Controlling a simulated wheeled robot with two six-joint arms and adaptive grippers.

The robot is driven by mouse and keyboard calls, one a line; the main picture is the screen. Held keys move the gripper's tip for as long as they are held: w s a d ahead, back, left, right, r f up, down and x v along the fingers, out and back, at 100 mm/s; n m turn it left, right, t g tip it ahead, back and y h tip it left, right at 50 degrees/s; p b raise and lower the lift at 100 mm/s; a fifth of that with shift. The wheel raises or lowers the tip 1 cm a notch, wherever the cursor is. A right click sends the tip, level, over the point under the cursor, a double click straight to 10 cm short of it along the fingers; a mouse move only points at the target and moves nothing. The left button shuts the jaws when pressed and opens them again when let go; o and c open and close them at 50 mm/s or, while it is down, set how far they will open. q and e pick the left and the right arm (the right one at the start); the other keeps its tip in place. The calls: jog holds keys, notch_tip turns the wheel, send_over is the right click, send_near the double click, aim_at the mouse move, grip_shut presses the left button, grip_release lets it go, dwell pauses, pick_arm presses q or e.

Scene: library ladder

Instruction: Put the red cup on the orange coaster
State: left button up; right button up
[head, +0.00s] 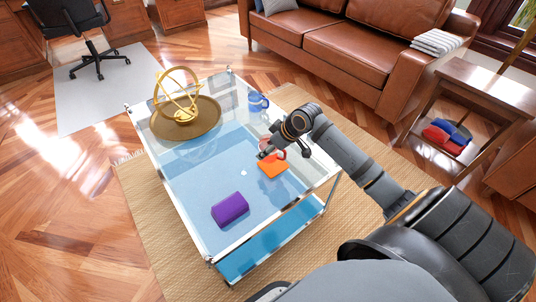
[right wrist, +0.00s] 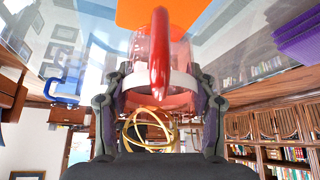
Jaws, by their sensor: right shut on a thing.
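The red cup (right wrist: 160,50) has a clear glass body and a thick red handle. In the right wrist view it stands between the two fingers of my right gripper (right wrist: 160,95), which is shut on it. In the head view the cup (head: 279,154) is partly hidden by my right gripper (head: 270,151), at the far edge of the orange coaster (head: 272,167). The coaster lies flat on the glass table and also shows in the right wrist view (right wrist: 185,12). I cannot tell whether the cup touches the coaster or table. My left gripper is not in view.
The glass table (head: 200,185) also bears a blue mug (head: 258,101), a round brown tray (head: 207,118) with a golden armillary sphere (head: 180,98), a purple case (head: 230,209) and a small white object (head: 243,173). The table's left middle is clear.

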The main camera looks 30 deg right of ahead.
notch_tip(320, 180, down, 3)
jog(key=shift+f+b, duration=0.1)
jog(key=shift+b, duration=0.4)
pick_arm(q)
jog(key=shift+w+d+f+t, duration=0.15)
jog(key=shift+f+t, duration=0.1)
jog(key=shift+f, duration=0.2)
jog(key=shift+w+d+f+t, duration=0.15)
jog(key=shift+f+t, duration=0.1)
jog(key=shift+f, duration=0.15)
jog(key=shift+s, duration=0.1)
pick_arm(e)
jog(key=o, duration=1.3)
jog(key=shift+c, duration=0.2)
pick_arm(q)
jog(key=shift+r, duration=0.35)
